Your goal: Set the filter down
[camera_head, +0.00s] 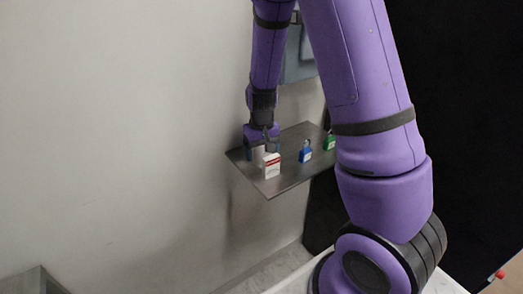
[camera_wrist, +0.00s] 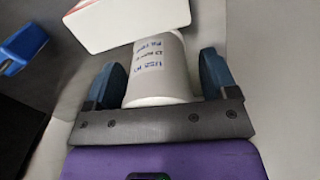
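The filter is a white cylinder with printed lettering, seen in the wrist view (camera_wrist: 160,72) between the two blue fingers of my gripper (camera_wrist: 161,80). In the head view my gripper (camera_head: 262,147) is over the left part of a dark shelf (camera_head: 285,182), and the pale filter (camera_head: 259,153) shows between the fingers, behind a box. Whether the filter's far end touches the shelf cannot be told.
A white and red box (camera_head: 271,166) stands on the shelf right in front of the filter, very close to it. A blue item (camera_head: 305,153) and a green item (camera_head: 330,142) stand farther right. The plain wall is left of the shelf. The shelf's front edge is clear.

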